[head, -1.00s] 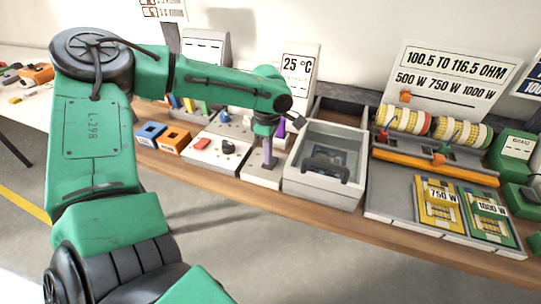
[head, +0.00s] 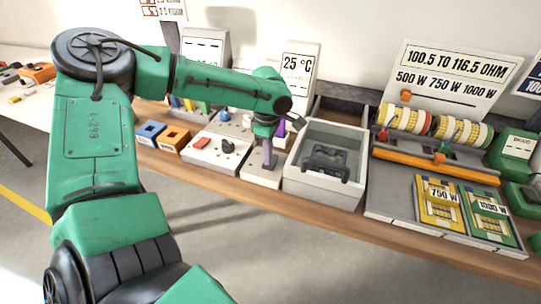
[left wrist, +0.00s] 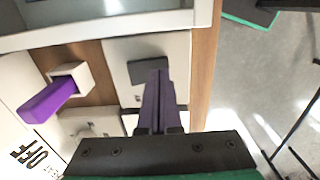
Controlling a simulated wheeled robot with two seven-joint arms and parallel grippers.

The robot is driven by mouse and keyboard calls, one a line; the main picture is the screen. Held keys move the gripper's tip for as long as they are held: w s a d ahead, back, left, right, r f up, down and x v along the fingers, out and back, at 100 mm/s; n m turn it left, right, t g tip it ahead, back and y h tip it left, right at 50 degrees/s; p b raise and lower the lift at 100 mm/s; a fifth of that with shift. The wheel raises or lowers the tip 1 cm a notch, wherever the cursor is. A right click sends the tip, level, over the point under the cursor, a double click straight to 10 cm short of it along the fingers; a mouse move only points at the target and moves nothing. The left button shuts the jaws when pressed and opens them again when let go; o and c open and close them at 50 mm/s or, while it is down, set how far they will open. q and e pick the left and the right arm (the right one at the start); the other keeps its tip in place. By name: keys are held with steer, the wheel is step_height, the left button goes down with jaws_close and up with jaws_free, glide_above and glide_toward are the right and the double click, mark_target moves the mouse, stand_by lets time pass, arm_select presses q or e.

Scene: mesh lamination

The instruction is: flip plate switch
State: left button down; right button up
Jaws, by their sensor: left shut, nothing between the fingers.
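My left gripper (head: 269,164) is shut and empty, pointing down over a pale plate (head: 262,178) at the bench's front edge. In the left wrist view, my shut dark fingers (left wrist: 158,78) reach over the same plate, close to a dark rectangular rocker (left wrist: 149,71) on it. I cannot tell whether they touch it. A purple lever (left wrist: 48,100) sticks out of a pale socket on the left; it also shows behind the gripper in the head view (head: 281,128). My right gripper is not in view.
A grey box with a clear lid (head: 325,155) stands right of the gripper. Blue (head: 151,131) and orange (head: 174,138) blocks lie farther left. Open floor lies in front of the bench.

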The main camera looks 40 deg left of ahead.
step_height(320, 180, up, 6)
steer(key=p, duration=0.5)
stand_by(0.4)
